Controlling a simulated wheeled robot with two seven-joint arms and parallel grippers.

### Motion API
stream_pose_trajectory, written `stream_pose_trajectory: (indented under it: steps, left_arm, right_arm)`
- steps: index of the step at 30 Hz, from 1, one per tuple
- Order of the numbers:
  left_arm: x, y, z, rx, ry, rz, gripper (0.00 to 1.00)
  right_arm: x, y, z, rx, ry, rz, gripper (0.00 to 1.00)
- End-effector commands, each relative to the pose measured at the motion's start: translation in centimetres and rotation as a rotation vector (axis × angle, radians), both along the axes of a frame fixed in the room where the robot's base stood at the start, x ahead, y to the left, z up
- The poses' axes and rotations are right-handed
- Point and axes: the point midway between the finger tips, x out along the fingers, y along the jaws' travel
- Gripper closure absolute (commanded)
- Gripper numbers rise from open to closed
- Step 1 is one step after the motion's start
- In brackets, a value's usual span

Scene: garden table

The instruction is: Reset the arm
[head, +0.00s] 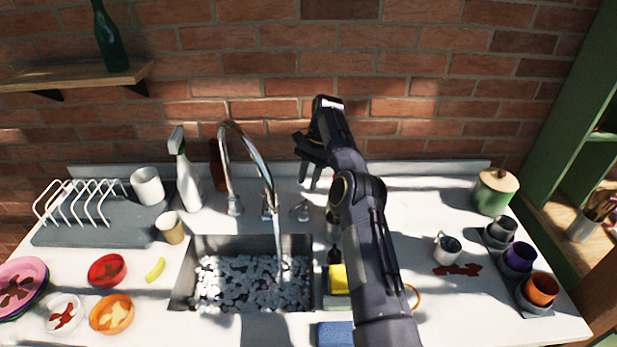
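My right arm reaches up from the bottom of the head view, right of the sink. My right gripper (309,170) is raised behind the sink, to the right of the faucet (270,180). Its fingers point down and look apart, with nothing seen between them. Water runs from the faucet into the sink (180,290), which is full of white foam. My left gripper is not in view.
Left are a dish rack (65,235), spray bottle (188,180), cups and dirty bowls (112,313). Right are a white mug (447,249) by a brown spill, a green jar (494,192) and a rack of cups (518,257).

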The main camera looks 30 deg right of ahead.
Motion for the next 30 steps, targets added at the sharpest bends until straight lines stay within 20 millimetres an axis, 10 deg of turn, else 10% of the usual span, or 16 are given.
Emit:
stream_pose_trajectory:
  steps: [16, 23, 30]
  left_arm:
    - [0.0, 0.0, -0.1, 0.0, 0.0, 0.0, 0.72]
    - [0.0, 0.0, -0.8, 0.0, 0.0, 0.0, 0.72]
    - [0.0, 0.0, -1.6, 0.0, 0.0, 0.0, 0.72]
  right_arm:
    - [0.0, 0.2, 0.8, -0.003, -0.016, 0.019, 0.7]
    - [-1.5, 2.5, 8.6, -0.037, -0.176, 0.206, 0.7]
    - [-8.6, 6.9, 16.0, -0.091, -0.393, 0.455, 0.7]
